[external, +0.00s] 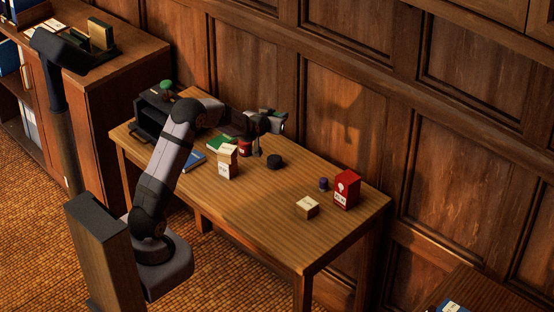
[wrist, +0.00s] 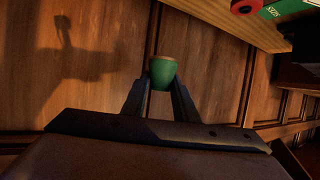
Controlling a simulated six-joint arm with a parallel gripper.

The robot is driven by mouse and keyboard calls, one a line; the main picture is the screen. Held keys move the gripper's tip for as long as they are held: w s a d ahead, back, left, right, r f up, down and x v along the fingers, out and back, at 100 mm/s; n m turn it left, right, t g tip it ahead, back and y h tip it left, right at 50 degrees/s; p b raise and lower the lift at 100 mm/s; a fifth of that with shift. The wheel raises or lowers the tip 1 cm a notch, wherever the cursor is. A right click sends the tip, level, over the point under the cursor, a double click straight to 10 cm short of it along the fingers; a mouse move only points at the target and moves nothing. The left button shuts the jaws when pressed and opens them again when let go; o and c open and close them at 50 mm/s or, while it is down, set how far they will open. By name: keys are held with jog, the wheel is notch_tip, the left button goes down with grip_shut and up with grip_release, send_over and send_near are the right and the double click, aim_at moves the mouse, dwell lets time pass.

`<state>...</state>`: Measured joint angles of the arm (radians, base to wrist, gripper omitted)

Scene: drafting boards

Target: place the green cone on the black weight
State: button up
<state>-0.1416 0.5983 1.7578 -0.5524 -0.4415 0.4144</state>
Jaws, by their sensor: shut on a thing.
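My gripper (wrist: 163,85) is shut on the green cone (wrist: 163,74), which shows between the fingertips in the wrist view with a tan rim or face on top. In the external view my gripper (external: 280,121) is raised above the back of the table; the cone is too small to make out there. The black weight (external: 274,161) is a short dark disc standing on the table, below my gripper in the picture and apart from it.
On the wooden table (external: 262,222) stand a cream carton (external: 227,165), a red can (external: 245,149), a green book (external: 219,142), a tan box (external: 307,208), a small purple cylinder (external: 323,184) and a red box (external: 346,190). A black organiser (external: 148,119) stands left. The front middle is clear.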

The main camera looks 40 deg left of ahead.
aim_at(274, 158)
jog(key=shift+s+a+f, duration=0.15)
jog(key=shift+s+f, duration=0.1)
jog(key=shift+f, duration=0.3)
jog(key=shift+s+a+f, duration=0.1)
jog(key=shift+s+f, duration=0.15)
jog(key=shift+f, duration=0.25)
jog(key=shift+d+f, duration=0.2)
jog(key=shift+f, duration=0.05)
jog(key=shift+f, duration=0.1)
jog(key=shift+f+p, duration=0.5)
jog(key=shift+f, duration=4.4)
jog(key=shift+f, duration=0.2)
jog(key=o, duration=1.1)
jog(key=shift+c, duration=0.2)
jog(key=shift+s+r, duration=0.1)
jog(key=shift+r, duration=0.15)
